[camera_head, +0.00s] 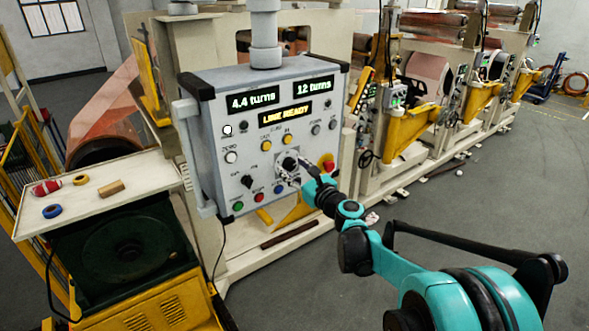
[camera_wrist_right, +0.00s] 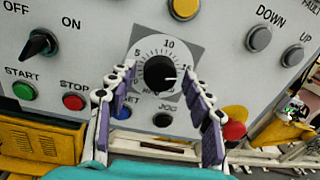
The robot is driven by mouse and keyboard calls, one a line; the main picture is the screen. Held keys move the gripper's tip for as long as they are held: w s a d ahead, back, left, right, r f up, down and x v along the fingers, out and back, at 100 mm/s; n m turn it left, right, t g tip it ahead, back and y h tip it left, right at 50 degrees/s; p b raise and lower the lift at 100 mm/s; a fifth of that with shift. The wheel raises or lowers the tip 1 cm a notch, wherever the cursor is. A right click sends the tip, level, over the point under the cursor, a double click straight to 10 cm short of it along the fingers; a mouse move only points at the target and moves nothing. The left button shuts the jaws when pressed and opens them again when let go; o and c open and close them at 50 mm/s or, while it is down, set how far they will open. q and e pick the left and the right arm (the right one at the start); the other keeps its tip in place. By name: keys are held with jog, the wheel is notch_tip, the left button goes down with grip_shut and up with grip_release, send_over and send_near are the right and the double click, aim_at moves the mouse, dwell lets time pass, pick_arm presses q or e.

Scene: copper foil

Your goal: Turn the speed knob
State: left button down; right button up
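The speed knob (camera_wrist_right: 160,72) is a round black knob on a dial numbered 5, 10 and 15 on the grey control panel (camera_head: 212,140). It also shows low on the panel in the head view (camera_head: 290,163). Its white mark points right in the right wrist view. My right gripper (camera_wrist_right: 158,76) is open, with its purple-padded fingers on either side of the knob. I cannot tell whether the fingertips touch it. In the head view my right gripper (camera_head: 293,173) is at the panel and partly covers the dial. My left gripper is not in view.
Around the dial are a red emergency button (camera_wrist_right: 234,130), a jog button (camera_wrist_right: 163,118), a yellow button (camera_wrist_right: 183,8) and a black on/off switch (camera_wrist_right: 38,45). The panel displays (camera_head: 285,113) read 4.4 turns, 12 turns and LINE READY. A white tray (camera_head: 110,205) stands left.

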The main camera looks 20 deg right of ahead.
jog(key=c, duration=0.8)
